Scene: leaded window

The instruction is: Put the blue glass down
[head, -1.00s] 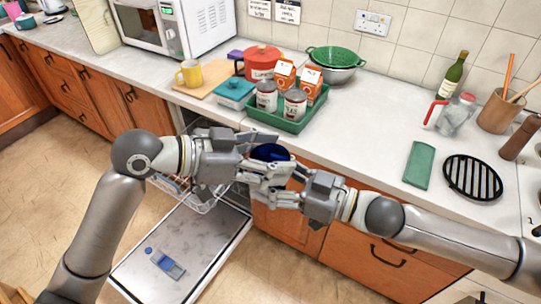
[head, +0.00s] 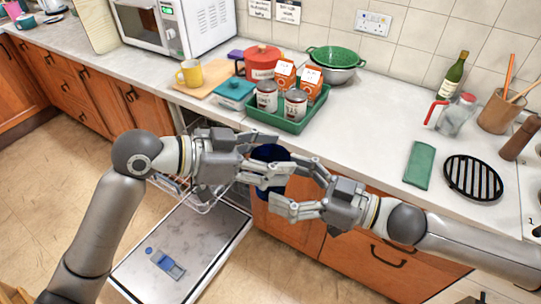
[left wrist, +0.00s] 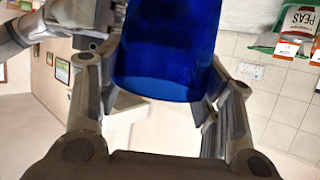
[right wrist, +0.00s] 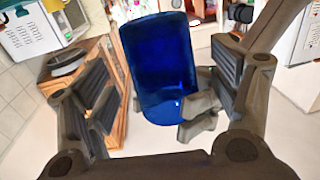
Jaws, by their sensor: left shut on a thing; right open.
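The blue glass (head: 268,153) is held in the air in front of the counter's front edge, above the open dishwasher side. My left gripper (head: 272,166) is shut on it. In the left wrist view the glass (left wrist: 165,50) sits between the left fingers. My right gripper (head: 300,185) is open, close to the glass on its right. In the right wrist view the glass (right wrist: 160,65) shows between the spread right fingers, with left finger parts (right wrist: 203,115) against its side. Fingers hide part of the glass in the head view.
The dishwasher door (head: 190,245) hangs open below, with a blue item on it. On the counter (head: 350,130) stand a green tray (head: 262,118) of cans and cartons, a yellow mug (head: 190,73), a green cloth (head: 418,166) and a black rack (head: 473,178).

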